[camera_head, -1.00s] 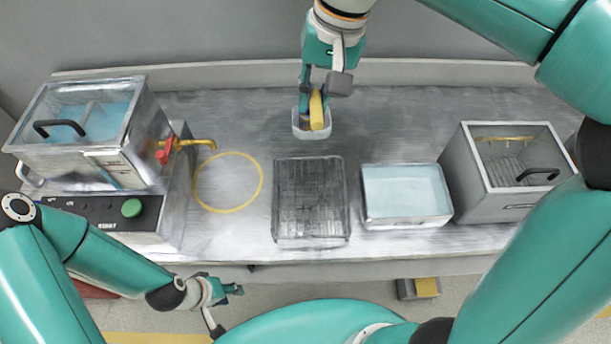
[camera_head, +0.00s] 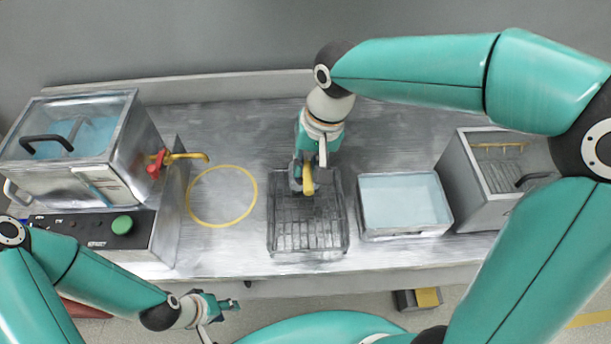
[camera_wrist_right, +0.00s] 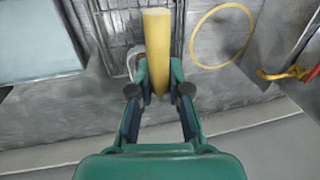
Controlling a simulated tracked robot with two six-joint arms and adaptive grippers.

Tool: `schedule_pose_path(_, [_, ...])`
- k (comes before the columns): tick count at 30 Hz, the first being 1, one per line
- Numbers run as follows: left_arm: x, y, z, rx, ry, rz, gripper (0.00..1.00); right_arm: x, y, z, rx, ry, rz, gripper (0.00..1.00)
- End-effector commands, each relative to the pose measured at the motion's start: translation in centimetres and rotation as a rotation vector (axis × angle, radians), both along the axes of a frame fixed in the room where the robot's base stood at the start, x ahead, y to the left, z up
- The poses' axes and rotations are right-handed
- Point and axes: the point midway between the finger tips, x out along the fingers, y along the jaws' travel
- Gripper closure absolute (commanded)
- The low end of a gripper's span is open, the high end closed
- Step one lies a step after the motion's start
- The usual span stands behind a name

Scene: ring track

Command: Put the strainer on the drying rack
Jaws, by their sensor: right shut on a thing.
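My right gripper (camera_head: 304,190) is shut on the yellow handle of the strainer (camera_head: 308,181). It is over the back part of the drying rack (camera_head: 308,238), a dark wire rack on the steel counter. In the right wrist view, the yellow handle (camera_wrist_right: 157,45) sits between the two fingers (camera_wrist_right: 158,92), with rack wires (camera_wrist_right: 112,22) behind it. The strainer's basket is mostly hidden, and I cannot tell whether it touches the rack. My left gripper (camera_head: 228,304) is in front of the counter, away from the rack; its finger gap is too small to judge.
A basin of pale blue water (camera_head: 405,205) stands right of the rack, with a grey lidded box (camera_head: 490,185) beyond. A yellow ring (camera_head: 222,224) is marked on the left. A covered water tank (camera_head: 80,150) with a red-handled yellow tap (camera_head: 180,158) is at far left.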

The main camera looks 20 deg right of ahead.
Motion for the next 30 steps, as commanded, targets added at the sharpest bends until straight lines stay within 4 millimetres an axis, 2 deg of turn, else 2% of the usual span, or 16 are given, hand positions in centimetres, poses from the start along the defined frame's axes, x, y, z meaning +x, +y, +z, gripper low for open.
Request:
schedule_pose_path(10, [0.0, 0.0, -0.1, 0.0, 0.0, 0.0, 0.6, 0.0, 0.0, -3.8, 0.0, -0.001, -0.001, 1.0])
schedule_pose_path(18, [0.0, 0.0, -0.1, 0.0, 0.0, 0.0, 0.6, 0.0, 0.0, -4.2, 0.001, -0.003, -0.001, 1.0])
schedule_pose_path(19, [0.0, 0.0, -0.1, 0.0, 0.0, 0.0, 0.6, -0.1, 0.0, -4.3, 0.0, 0.0, 0.0, 0.8])
schedule_pose_path(23, [0.0, 0.0, -0.1, 0.0, 0.0, 0.0, 0.6, -0.1, 0.0, -4.3, 0.0, 0.0, 0.0, 0.59])
schedule_pose_path(30, [0.0, 0.0, -0.1, 0.0, 0.0, 0.0, 0.6, 0.0, 0.0, -4.3, 0.0, 0.0, 0.0, 0.58])
